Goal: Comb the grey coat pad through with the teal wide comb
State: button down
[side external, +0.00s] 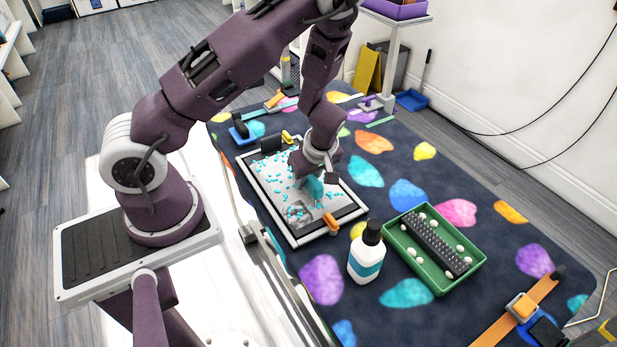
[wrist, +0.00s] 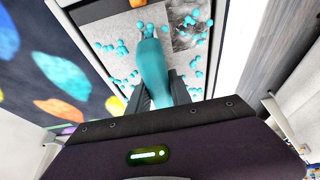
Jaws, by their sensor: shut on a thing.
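The grey coat pad (side external: 272,171) lies in a light frame on the patterned table mat. Many small teal bits are scattered over it, and a darker tangled patch (side external: 298,212) shows near its front end. The pad also shows in the wrist view (wrist: 119,35), with the dark patch (wrist: 187,28) at upper right. My gripper (side external: 318,172) is low over the pad and shut on the teal wide comb (side external: 315,188). In the wrist view the comb's handle (wrist: 153,68) runs up from between the fingers (wrist: 160,95). Whether its teeth touch the pad I cannot tell.
A white bottle with a black cap (side external: 366,255) stands near the pad's front corner. Right of it is a green tray (side external: 414,279) holding a dark bristled strip and several white pieces. Straps lie at both mat ends.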

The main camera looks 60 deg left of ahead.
jog(key=s, duration=0.8)
dwell(0.4)
jog(key=w, duration=0.8)
jog(key=shift+w, duration=0.15)
jog(key=w, duration=0.8)
